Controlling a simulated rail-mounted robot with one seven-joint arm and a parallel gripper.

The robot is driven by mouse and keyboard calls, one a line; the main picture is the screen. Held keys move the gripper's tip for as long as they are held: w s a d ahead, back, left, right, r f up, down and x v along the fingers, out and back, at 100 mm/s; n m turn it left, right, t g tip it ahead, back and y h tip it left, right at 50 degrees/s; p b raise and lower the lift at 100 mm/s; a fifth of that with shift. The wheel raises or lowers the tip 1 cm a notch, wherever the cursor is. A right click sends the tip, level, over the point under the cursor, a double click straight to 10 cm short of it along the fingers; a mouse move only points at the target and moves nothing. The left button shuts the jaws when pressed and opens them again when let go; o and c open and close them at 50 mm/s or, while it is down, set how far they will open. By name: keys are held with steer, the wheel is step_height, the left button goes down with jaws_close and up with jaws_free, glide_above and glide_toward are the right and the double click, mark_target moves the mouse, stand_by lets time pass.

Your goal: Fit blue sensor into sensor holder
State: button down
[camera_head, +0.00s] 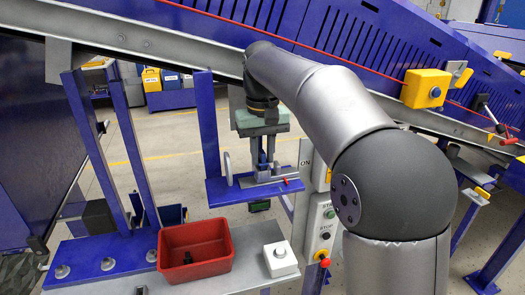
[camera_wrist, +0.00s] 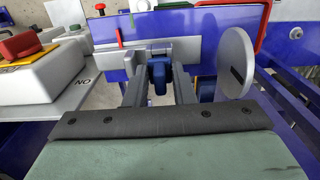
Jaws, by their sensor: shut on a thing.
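My gripper (camera_head: 266,166) points down over a blue shelf (camera_head: 222,196) and is shut on the blue sensor (camera_head: 270,148). In the wrist view the blue sensor (camera_wrist: 159,72) sits between the two grey fingers of my gripper (camera_wrist: 159,84). The grey sensor holder (camera_head: 262,181), with a red lever (camera_head: 286,181), is on the shelf right below the fingertips. The holder (camera_wrist: 148,48) and its red lever (camera_wrist: 119,28) also show in the wrist view, close to the sensor. The fingers hide part of the sensor; I cannot tell whether its lower end touches or is inside the holder.
A grey round disc (camera_head: 228,168) stands upright left of the holder. A control box (camera_head: 321,225) with buttons is close on the right. Below are a red bin (camera_head: 196,235) with a dark item inside and a white button box (camera_head: 280,262). The sloping conveyor frame (camera_head: 150,42) runs behind.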

mark_target(262, 152)
steer(key=c, duration=2.2)
jaws_free()
steer(key=shift+f, duration=0.45)
steer(key=c, duration=1.1)
jaws_free()
steer(key=shift+c, duration=0.2)
step_height(262, 152, up, 18)
steer(key=p, duration=0.4)
steer(key=shift+f, duration=0.25)
